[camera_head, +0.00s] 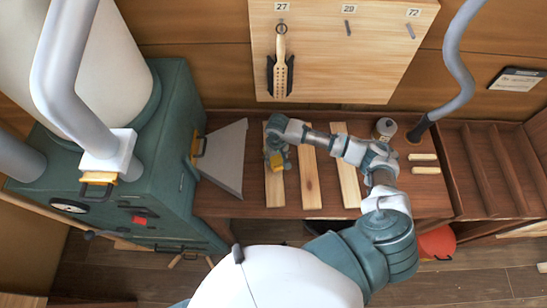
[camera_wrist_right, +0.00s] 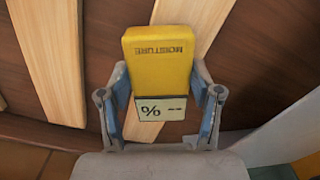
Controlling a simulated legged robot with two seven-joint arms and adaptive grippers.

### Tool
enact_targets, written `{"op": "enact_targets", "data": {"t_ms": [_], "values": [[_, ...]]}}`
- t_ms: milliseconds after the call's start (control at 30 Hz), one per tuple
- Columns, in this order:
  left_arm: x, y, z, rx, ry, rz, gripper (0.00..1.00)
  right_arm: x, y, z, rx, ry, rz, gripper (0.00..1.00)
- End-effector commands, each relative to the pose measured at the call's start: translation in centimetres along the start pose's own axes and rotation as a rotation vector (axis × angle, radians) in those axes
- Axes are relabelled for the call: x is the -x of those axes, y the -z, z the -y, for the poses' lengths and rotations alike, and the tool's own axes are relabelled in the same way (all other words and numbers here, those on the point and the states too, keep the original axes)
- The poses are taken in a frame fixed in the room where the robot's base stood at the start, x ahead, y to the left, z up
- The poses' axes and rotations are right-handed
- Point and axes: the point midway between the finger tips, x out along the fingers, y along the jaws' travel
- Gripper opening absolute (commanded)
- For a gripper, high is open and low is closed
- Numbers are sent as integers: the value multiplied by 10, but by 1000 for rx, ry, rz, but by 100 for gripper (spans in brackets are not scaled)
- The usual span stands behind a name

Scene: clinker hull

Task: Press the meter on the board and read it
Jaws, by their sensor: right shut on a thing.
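The yellow moisture meter (camera_wrist_right: 158,60) is held between the two fingers of my right gripper (camera_wrist_right: 160,115). Its small screen (camera_wrist_right: 161,107) shows "%" and two dashes, upside down in the right wrist view. In the head view the meter (camera_head: 276,160) and the right gripper (camera_head: 277,155) are over the leftmost pale board (camera_head: 275,190) on the bench. In the wrist view a pale board (camera_wrist_right: 146,130) runs behind the meter. I cannot tell whether the meter touches it. My left gripper is not in view.
Two more pale boards (camera_head: 311,185) (camera_head: 348,185) lie to the right on the brown bench (camera_head: 235,203). A jar (camera_head: 386,128) and small wood strips (camera_head: 424,170) are further right. A green machine (camera_head: 165,150) with a grey chute stands left. A pegboard (camera_head: 340,60) hangs behind.

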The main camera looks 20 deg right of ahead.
Motion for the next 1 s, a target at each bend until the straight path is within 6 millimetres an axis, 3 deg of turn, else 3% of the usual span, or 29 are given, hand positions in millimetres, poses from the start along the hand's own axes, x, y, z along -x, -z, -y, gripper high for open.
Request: {"op": "enact_targets", "data": {"t_ms": [200,700,1000], "values": [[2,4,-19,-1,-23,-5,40,1,0,6,2,-5,0,23],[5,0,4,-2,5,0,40,1,0,3,1,-2,-1,23],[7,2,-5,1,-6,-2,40,1,0,4,1,-2,-1,23]]}}
